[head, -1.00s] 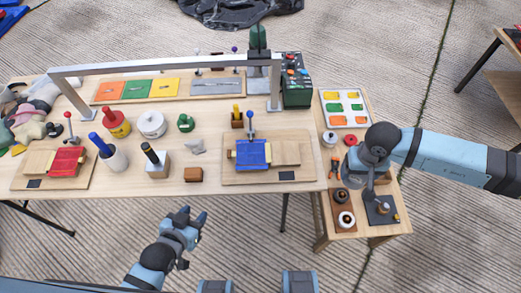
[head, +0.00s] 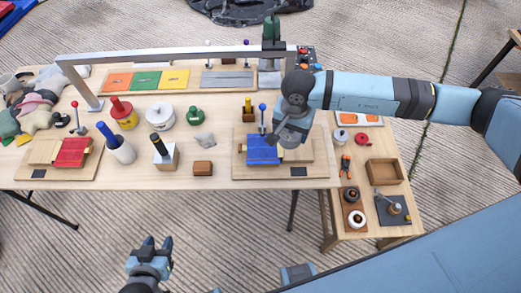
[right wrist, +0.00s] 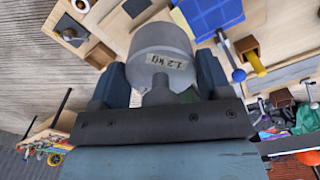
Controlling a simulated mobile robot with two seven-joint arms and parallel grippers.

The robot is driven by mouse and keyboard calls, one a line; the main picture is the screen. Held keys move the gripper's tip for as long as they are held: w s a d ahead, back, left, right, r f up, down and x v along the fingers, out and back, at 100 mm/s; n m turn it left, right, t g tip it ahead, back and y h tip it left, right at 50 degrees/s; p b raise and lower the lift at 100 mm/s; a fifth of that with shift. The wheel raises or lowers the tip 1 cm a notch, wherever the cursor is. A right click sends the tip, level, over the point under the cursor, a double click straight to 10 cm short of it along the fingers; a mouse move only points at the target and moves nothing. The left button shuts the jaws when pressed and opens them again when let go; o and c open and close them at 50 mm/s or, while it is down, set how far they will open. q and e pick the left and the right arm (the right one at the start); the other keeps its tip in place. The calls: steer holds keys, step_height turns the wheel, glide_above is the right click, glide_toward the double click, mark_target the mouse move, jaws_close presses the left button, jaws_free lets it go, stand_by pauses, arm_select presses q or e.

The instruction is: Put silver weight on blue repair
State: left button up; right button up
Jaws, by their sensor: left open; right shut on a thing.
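The silver weight (right wrist: 160,42), a grey cylinder with a "1.2 kg" label and a narrow neck, is between the fingers of my right gripper (right wrist: 160,72), which is shut on it. In the head view my right gripper (head: 290,135) hangs over the right part of the repair board, just right of the blue repair (head: 262,150). The blue repair is a blue patch with a blue-knobbed lever behind it, and it also shows in the right wrist view (right wrist: 209,14). My left gripper (head: 151,248) is open and empty in front of the table.
A red repair (head: 73,152) lies on the left board. Pots, a brown block (head: 203,168) and a grey lump stand between the boards. A metal arch (head: 170,54) spans the table behind. A side table at right holds a wooden tray (head: 372,172).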

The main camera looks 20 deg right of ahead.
steer(key=w+a+r+m+b, duration=0.3)
steer(key=w+m+b, duration=0.15)
steer(key=m, duration=0.85)
steer(key=w+a+r+m+b, duration=0.2)
steer(key=w+r+m+b, duration=0.3)
steer(key=m, duration=0.8)
glide_above(263, 147)
steer(key=shift+m, duration=0.3)
step_height(263, 147, down, 22)
steer(key=shift+r+b, duration=0.25)
steer(key=shift+b, duration=0.05)
steer(key=o, duration=1.8)
steer(key=shift+s+f, duration=0.1)
steer(key=shift+f, duration=0.1)
steer(key=shift+c, duration=0.2)
